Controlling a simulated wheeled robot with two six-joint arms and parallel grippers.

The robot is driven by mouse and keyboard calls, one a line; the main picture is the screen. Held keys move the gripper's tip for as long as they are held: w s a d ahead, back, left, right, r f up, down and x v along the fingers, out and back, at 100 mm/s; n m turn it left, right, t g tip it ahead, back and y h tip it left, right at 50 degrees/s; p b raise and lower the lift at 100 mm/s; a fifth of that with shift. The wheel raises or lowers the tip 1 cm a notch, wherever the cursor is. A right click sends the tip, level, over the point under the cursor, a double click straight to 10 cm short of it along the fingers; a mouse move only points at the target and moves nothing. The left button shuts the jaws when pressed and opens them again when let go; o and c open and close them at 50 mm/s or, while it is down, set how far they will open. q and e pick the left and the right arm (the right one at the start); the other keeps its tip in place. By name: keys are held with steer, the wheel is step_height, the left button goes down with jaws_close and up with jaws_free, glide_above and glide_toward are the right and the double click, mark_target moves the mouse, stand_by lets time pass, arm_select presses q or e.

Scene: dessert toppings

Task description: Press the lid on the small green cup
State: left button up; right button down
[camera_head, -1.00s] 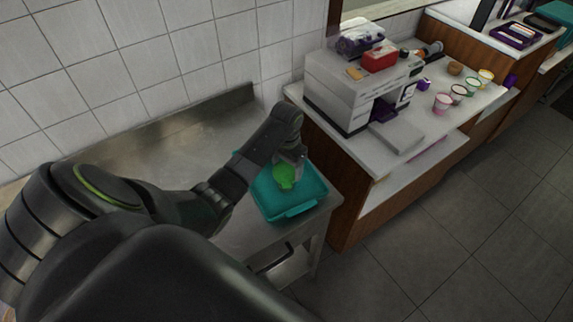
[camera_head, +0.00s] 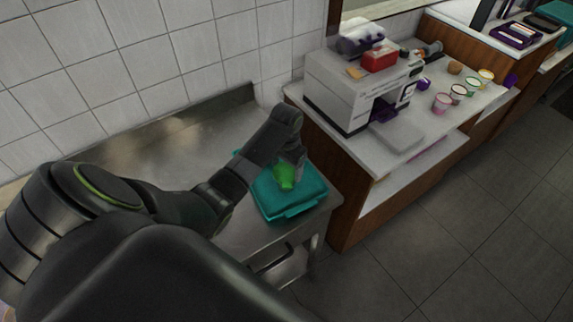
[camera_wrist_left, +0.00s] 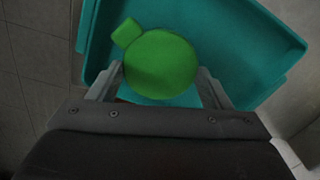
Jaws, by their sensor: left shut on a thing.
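The small green cup (camera_head: 285,178) is at the teal tray (camera_head: 301,208), under my left gripper (camera_head: 290,160). In the left wrist view its round green top with a square tab (camera_wrist_left: 160,64) sits between the two fingers of my left gripper (camera_wrist_left: 160,92), which is shut on it. The sides of the cup are hidden from above. I cannot tell whether the round green top is a separate lid. The right gripper is not in view.
The tray is on a steel table (camera_head: 160,135) against a tiled wall. To the right, a white counter holds a grey-white machine (camera_head: 345,85), a red box (camera_head: 380,59) and several small cups (camera_head: 441,102). Dark floor is clear in front.

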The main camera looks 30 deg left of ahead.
arm_select(q)
steer(key=o, duration=1)
steer(key=shift+o, duration=0.4)
steer(key=shift+r, duration=3)
steer(key=c, duration=2.1)
jaws_close()
